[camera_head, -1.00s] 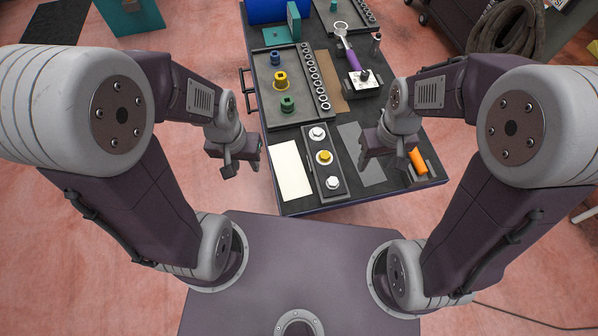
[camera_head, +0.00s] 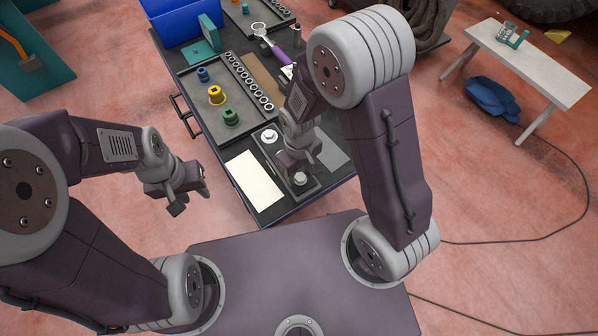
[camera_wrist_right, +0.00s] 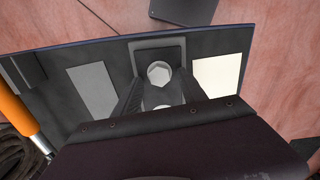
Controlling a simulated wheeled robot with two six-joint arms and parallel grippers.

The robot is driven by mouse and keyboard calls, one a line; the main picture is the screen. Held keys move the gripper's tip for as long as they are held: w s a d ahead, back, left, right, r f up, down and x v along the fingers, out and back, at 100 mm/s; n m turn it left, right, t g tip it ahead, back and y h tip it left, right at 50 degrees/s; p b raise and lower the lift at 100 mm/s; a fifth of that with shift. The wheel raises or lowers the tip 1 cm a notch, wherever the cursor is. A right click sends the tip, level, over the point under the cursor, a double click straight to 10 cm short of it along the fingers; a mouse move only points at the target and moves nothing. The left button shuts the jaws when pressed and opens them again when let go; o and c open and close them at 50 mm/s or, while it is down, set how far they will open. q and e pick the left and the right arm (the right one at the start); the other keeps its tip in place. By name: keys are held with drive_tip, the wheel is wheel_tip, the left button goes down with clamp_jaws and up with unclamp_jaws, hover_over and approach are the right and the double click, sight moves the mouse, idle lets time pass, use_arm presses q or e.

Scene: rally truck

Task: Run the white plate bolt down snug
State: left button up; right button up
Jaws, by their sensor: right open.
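A dark bolt plate lies on the workbench, its white bolts at the far end (camera_head: 270,136) and near end (camera_head: 300,178). My right gripper (camera_head: 292,160) is above it and hides the plate's middle, where a yellow bolt stood in the earlier view. In the right wrist view a white bolt head (camera_wrist_right: 159,73) shows between the open, empty fingers, with a second pale, partly hidden round thing behind it. I cannot tell how far the bolts are screwed in. My left gripper (camera_head: 190,199) is open and empty, left of the bench.
A grey tray (camera_head: 215,135) holds blue (camera_head: 202,74), yellow (camera_head: 216,95) and green (camera_head: 230,116) sockets and a row of rings. A purple-handled ratchet (camera_head: 270,42) lies behind. A white sheet (camera_head: 254,180) and grey sheet (camera_head: 330,153) flank the plate. An orange handle (camera_wrist_right: 16,105) is at the bench side.

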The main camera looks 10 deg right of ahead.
drive_tip(key=shift+f, duration=0.3)
drive_tip(key=shift+c, duration=0.9)
clamp_jaws()
drive_tip(key=shift+m, duration=0.8)
drive_tip(key=shift+o, duration=0.9)
unclamp_jaws()
